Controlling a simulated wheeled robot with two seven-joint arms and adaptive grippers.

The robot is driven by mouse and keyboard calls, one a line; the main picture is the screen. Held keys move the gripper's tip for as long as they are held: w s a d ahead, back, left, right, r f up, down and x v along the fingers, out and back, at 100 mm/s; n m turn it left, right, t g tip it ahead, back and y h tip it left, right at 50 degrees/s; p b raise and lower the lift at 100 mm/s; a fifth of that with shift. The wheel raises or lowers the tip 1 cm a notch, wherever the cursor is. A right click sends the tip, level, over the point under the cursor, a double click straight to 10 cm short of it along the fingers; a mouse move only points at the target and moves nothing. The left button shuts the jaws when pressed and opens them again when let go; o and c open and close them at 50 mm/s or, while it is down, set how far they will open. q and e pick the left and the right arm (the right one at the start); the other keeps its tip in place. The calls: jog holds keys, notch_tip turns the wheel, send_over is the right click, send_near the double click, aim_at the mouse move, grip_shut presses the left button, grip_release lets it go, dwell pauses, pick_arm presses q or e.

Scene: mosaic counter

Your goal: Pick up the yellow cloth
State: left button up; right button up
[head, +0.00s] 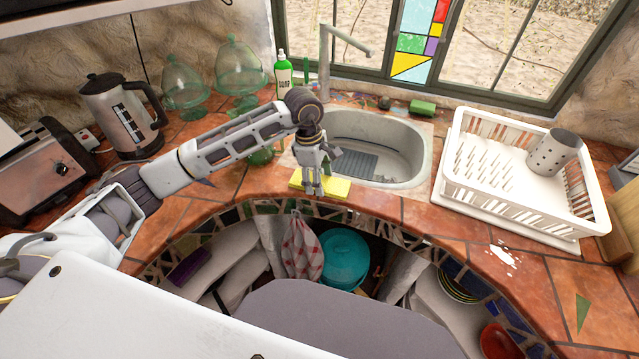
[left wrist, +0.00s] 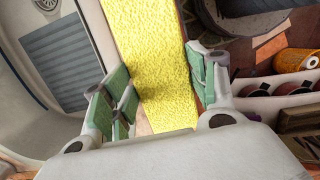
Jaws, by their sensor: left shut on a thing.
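The yellow cloth (head: 338,188) lies flat and long at the front rim of the sink in the head view, near the counter's edge. In the left wrist view the cloth (left wrist: 155,50) runs between my finger pads. My left gripper (head: 314,188) points down over the cloth's middle and hides part of it. Its green pads also show in the left wrist view (left wrist: 160,88), one on each side of the cloth, shut on it. I cannot tell whether the cloth is clear of the counter. My right gripper is not in view.
The sink basin (head: 395,145) is just behind the cloth. A white dish rack (head: 465,207) stands to the right. A soap bottle (head: 284,75), glass domes (head: 241,65) and a kettle (head: 120,115) stand at the back left. Open shelves lie below the counter edge.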

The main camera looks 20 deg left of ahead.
pick_arm(q)
jog(key=shift+r, duration=0.1)
notch_tip(320, 180, up, 10)
jog(key=shift+b, duration=0.45)
dwell(0.4)
jog(key=o, duration=0.4)
jog(key=c, duration=0.3)
jog(key=shift+f, duration=0.2)
